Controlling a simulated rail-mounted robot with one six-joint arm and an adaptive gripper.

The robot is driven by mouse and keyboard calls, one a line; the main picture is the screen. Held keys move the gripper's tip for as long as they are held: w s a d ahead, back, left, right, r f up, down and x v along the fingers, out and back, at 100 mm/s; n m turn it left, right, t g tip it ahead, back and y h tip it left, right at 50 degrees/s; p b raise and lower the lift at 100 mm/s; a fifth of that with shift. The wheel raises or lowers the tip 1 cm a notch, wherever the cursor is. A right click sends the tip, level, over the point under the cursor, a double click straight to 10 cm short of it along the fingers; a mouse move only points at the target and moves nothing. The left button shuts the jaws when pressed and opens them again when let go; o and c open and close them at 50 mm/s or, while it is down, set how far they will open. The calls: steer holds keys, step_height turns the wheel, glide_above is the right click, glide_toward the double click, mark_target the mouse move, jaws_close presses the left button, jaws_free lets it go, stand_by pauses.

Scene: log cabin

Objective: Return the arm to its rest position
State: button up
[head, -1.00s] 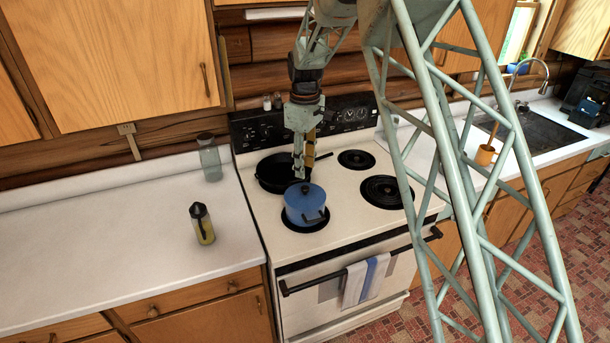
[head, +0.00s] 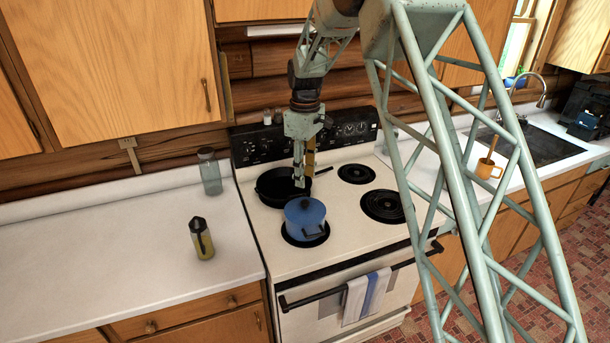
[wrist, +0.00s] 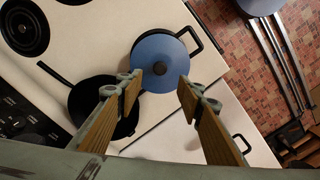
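My gripper (head: 304,178) hangs from the arm above the stove, just over the blue lidded pot. In the wrist view my gripper (wrist: 157,88) shows its two wooden-faced fingers wide apart with nothing between them. The blue pot (head: 304,222) stands on the front left burner with its lid and dark knob on; it also shows beyond the fingertips in the wrist view (wrist: 160,52). Whether the fingertips clear the lid by much is hard to tell.
A black skillet (head: 270,186) sits on the back left burner. A glass jar (head: 210,172) and an oil bottle (head: 201,239) stand on the left counter (head: 100,250). A towel (head: 366,297) hangs on the oven handle.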

steer(key=s+d+r+m+t+b, duration=0.1)
steer(key=s+d+r+m+b, duration=0.1)
steer(key=s+d+r, duration=0.5)
steer(key=s+d+r+m+b, duration=0.2)
steer(key=s+d+r+b, duration=0.15)
steer(key=s+r, duration=0.45)
steer(key=s+d+r+m+t+b, duration=0.15)
steer(key=s+d+r, duration=0.35)
steer(key=s, duration=0.5)
steer(key=s+d+f+m+b, duration=0.2)
steer(key=s+d, duration=0.1)
steer(key=s, duration=0.8)
steer(key=s+d+f+m+t+b, duration=0.1)
steer(key=s+d+f+m+b, duration=0.2)
steer(key=s, duration=0.9)
steer(key=s+d+f+m+b, duration=0.2)
steer(key=s+d+f, duration=0.1)
steer(key=s, duration=0.9)
steer(key=shift+d, duration=0.35)
steer(key=shift+r+m+t, duration=0.1)
steer(key=shift+m+t, duration=0.15)
